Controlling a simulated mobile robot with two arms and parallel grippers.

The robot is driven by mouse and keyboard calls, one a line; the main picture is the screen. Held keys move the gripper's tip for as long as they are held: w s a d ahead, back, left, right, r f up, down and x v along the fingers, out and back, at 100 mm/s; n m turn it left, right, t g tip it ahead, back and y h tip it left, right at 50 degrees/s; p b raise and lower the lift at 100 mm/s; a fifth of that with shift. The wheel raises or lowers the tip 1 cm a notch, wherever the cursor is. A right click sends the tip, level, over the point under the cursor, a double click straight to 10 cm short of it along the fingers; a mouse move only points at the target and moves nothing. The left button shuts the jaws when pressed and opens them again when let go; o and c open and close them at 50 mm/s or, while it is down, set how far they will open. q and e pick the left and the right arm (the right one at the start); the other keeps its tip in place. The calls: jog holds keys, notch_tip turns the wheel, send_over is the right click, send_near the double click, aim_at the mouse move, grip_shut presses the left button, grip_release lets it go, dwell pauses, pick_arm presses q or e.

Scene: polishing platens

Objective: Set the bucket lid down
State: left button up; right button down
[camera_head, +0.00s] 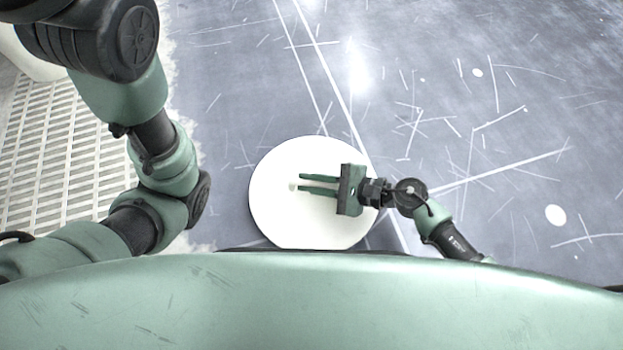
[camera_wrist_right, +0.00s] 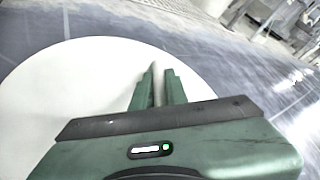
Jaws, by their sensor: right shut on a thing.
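The bucket lid (camera_head: 310,220) is a round white disc in front of my body in the head view. It also fills the left and middle of the right wrist view (camera_wrist_right: 60,100). My right gripper (camera_head: 299,183) reaches over the lid from the right, with its two green fingers close together above the middle. In the right wrist view the fingers (camera_wrist_right: 160,85) close on a small pale part at the lid's centre, mostly hidden between them. My left arm (camera_head: 165,160) shows at the left, but its gripper is out of the picture.
The grey floor (camera_head: 480,100) has white lines and scratches and is open ahead and to the right. A pale slatted grating (camera_head: 60,140) lies at the left. Pale frames or equipment (camera_wrist_right: 270,20) stand in the background of the right wrist view.

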jog(key=shift+f, duration=0.1)
jog(key=c, duration=1.4)
grip_release()
